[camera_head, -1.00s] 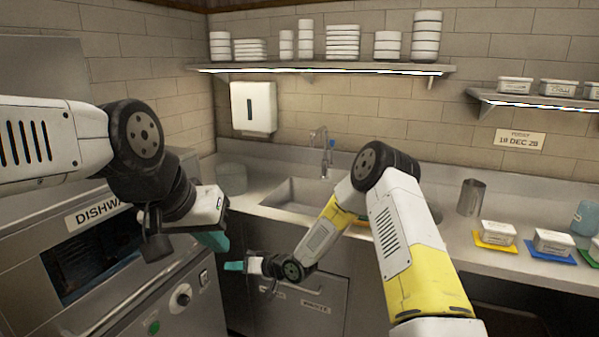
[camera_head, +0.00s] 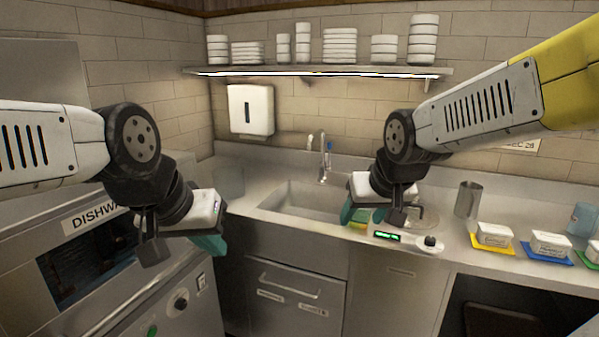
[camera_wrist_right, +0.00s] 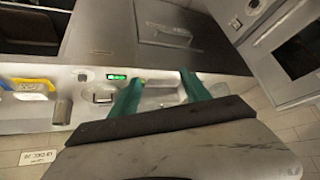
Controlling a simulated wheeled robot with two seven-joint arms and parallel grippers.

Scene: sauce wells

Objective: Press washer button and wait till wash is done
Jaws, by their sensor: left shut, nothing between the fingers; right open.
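The dishwasher (camera_head: 95,217) stands at the left in the head view, with a dark window on its front. A green button (camera_head: 152,331) shows at the bottom edge of the picture, below a round knob (camera_head: 180,302). My left gripper (camera_head: 212,246) has teal fingers, is shut and empty, and hangs in front of the dishwasher, apart from the button in the picture. My right gripper (camera_head: 357,216) is over the counter by the sink's right end. Its teal fingers are apart and empty in the right wrist view (camera_wrist_right: 158,82).
The sink (camera_head: 305,198) has a tap (camera_head: 324,160). A small device with a lit green display (camera_head: 387,236) sits on the counter beside my right gripper. A metal cup (camera_head: 468,199) and white tubs (camera_head: 494,235) on coloured mats stand further right. Stacked dishes fill the shelf (camera_head: 320,71).

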